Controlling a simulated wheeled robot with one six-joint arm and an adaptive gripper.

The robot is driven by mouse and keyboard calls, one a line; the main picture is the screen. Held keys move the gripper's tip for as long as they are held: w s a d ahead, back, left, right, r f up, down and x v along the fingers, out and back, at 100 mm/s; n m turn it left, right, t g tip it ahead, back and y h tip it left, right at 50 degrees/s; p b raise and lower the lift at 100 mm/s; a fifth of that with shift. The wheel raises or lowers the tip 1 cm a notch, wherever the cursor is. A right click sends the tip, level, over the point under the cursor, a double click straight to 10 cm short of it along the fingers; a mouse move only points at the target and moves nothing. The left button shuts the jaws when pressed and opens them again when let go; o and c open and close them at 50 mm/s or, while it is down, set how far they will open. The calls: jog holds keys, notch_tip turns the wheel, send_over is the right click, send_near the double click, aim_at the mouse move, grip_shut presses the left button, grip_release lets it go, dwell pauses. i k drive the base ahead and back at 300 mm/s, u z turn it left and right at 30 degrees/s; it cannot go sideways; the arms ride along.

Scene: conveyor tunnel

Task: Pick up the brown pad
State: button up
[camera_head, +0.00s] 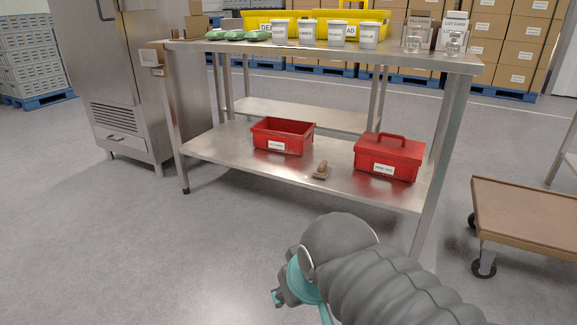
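A small brown pad (321,171) with a raised, handle-like top lies on the steel table's lower shelf (225,150), near its front edge. It sits between a red open bin and a red lidded toolbox, apart from both. My gripper (277,298) is at the bottom centre, at the end of my grey ribbed arm, well in front of and below the pad in the picture. Only a small grey and teal part of it shows, and its fingers are mostly hidden, so its opening cannot be seen. Nothing is seen held in it.
The red bin (283,136) stands left of the pad and the red toolbox (389,157) right. The table's upper top (290,47) overhangs the shelf, with legs at its corners. A brown-topped cart (525,212) stands at right, a steel cabinet (125,80) at left.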

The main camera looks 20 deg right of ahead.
aim_at(323, 171)
jog(key=i, duration=0.8)
jog(key=z, duration=0.95)
jog(key=i, duration=0.65)
jog(key=z, duration=0.6)
